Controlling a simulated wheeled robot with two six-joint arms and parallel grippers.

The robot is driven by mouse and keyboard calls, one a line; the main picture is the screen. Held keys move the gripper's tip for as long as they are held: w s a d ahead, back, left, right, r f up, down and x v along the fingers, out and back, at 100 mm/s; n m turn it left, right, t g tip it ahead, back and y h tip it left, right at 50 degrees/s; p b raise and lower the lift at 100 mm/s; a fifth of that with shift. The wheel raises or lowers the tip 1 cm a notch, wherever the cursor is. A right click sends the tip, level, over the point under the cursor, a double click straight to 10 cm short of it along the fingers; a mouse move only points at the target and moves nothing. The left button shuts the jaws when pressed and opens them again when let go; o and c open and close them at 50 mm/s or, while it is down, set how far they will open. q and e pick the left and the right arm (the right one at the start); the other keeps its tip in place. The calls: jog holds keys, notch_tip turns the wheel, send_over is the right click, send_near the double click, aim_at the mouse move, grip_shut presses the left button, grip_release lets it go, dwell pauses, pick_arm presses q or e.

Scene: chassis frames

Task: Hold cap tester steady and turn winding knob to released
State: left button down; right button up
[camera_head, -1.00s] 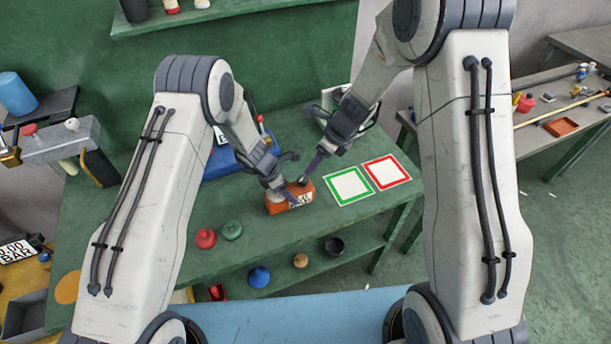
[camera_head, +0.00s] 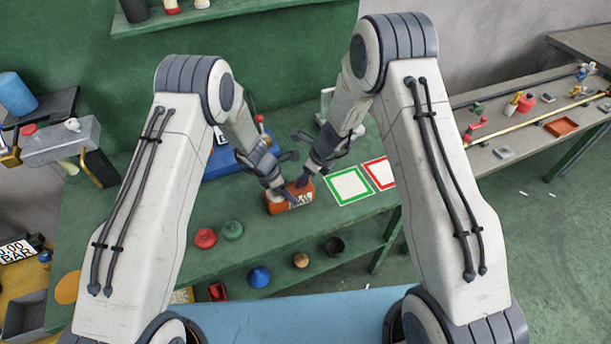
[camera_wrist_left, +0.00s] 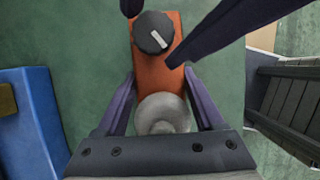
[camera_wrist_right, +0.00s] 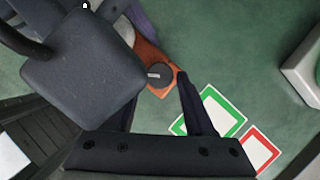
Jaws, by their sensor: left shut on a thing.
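The cap tester is an orange block (camera_head: 292,204) on the green bench. In the left wrist view it (camera_wrist_left: 154,75) carries a grey round part (camera_wrist_left: 162,112) near me and a black winding knob (camera_wrist_left: 153,32) with a white pointer line at its far end. My left gripper (camera_wrist_left: 160,80) is shut on the tester body, one finger on each side. My right gripper (camera_head: 303,181) is at the knob end, its fingers apart on either side of the knob. In the right wrist view the knob (camera_wrist_right: 160,75) shows ahead of the right fingers; my left gripper hides part of the tester.
A green-framed square (camera_head: 349,186) and a red-framed square (camera_head: 380,173) lie right of the tester. A blue object (camera_head: 222,163) stands behind it to the left. Red (camera_head: 205,238) and green (camera_head: 232,230) caps sit at the front left of the bench.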

grip_shut()
jog(key=shift+n, duration=0.3)
jog(key=n, duration=0.1)
jog(key=n+g, duration=0.1)
jog(key=n, duration=0.1)
jog(key=n+g+y, duration=0.1)
jog(key=n, duration=0.1)
jog(key=shift+w, duration=0.25)
jog(key=n+g, duration=0.2)
jog(key=n, duration=0.3)
jog(key=shift+w, duration=0.15)
jog(key=shift+n, duration=0.3)
jog(key=o, duration=0.5)
grip_release()
